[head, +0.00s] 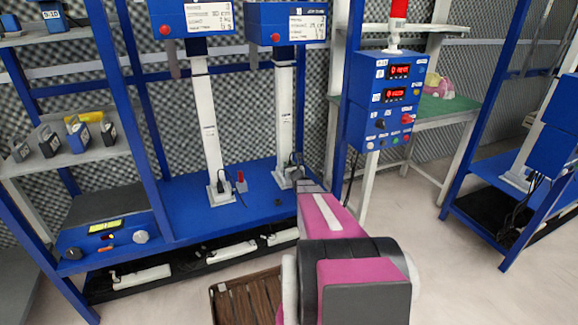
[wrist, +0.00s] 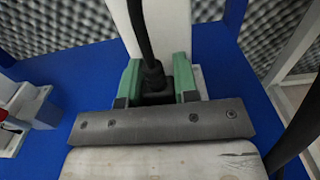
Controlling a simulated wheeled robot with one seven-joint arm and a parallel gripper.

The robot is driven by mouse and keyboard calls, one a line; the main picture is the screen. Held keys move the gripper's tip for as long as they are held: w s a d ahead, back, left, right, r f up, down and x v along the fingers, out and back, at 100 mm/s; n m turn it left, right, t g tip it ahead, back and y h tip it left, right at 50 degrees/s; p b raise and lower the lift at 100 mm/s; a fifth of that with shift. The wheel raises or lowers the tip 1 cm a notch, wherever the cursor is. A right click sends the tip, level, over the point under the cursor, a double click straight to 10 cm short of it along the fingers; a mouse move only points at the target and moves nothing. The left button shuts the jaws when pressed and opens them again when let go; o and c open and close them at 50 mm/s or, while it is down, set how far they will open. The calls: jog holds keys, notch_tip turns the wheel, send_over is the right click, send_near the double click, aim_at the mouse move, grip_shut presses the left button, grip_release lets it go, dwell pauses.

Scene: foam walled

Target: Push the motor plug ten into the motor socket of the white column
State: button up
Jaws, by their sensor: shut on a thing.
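The white column (head: 285,105) stands on the blue bench, the right one of two. In the wrist view the white column (wrist: 166,30) rises right behind the plug. My gripper (wrist: 156,84) has green fingers, shut on a black plug (wrist: 154,76) whose thick black cable runs upward. In the head view my gripper (head: 308,186) is low at the foot of this column, partly hidden by my arm. The plug's lower end and the motor socket are hidden, so I cannot tell whether the plug is in the socket.
Another white column (head: 207,130) stands to the left, with a small red item (head: 240,180) between. A blue control box (head: 387,95) hangs on the post at right. A cable (wrist: 297,115) hangs at the wrist view's right. A wooden crate (head: 240,300) is on the floor.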

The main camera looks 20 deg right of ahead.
jog(key=shift+f, duration=0.55)
jog(key=o, duration=1)
jog(key=s, duration=1.1)
jog(key=shift+d, duration=0.15)
